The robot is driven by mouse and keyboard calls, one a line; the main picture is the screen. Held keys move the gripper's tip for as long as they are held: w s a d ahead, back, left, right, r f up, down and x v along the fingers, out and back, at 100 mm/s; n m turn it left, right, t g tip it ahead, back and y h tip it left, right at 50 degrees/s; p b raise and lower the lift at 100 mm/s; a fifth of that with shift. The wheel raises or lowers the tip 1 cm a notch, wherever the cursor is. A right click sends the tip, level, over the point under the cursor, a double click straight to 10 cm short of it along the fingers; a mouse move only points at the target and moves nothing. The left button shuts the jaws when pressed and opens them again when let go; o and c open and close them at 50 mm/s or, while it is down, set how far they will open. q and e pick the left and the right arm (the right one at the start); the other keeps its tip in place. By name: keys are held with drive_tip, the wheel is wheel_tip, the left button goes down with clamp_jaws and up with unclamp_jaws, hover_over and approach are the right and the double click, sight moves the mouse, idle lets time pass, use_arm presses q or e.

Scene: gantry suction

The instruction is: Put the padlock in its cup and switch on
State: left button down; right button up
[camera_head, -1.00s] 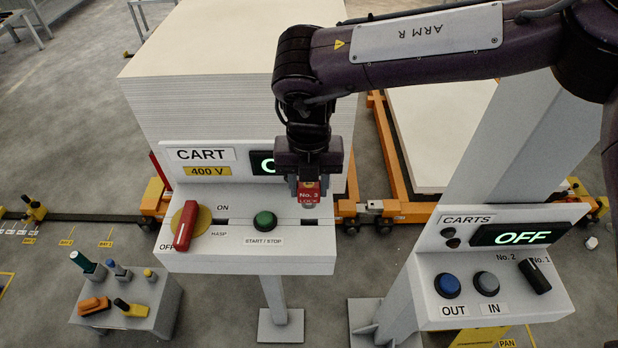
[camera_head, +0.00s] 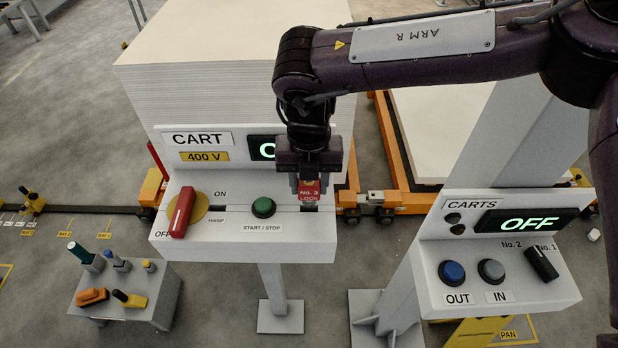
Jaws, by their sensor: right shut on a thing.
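The red padlock (camera_head: 309,195), marked No. 3 LOCK, is between the fingers of my right gripper (camera_head: 309,183), which is shut on it. It is upright over the right part of the CART panel (camera_head: 185,246). A dark slot shows at its lower end; the cup itself is hard to make out, and I cannot tell whether the padlock touches it. The red switch handle (camera_head: 181,214) sits on a yellow disc at the panel's left, its lower end towards the OFF label (camera_head: 149,238). The HASP label (camera_head: 216,220) is right of it. My left gripper is not in view.
A green START / STOP button (camera_head: 263,207) is left of the padlock. The CARTS panel (camera_head: 440,292) stands at the right, its display reading OFF. A small grey stand (camera_head: 150,307) with several coloured items is at lower left. A tall pale stack (camera_head: 215,98) rises behind.

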sight(309, 195)
drive_tip(key=shift+f+b, duration=1.45)
drive_tip(key=shift+f, duration=0.7)
drive_tip(key=o, duration=1.1)
drive_tip(key=shift+r, duration=0.1)
drive_tip(key=shift+o, duration=0.2)
drive_tip(key=shift+r, duration=0.35)
wheel_tip(309, 195, up, 7)
drive_tip(key=shift+r+b, duration=0.1)
drive_tip(key=shift+b, duration=0.85)
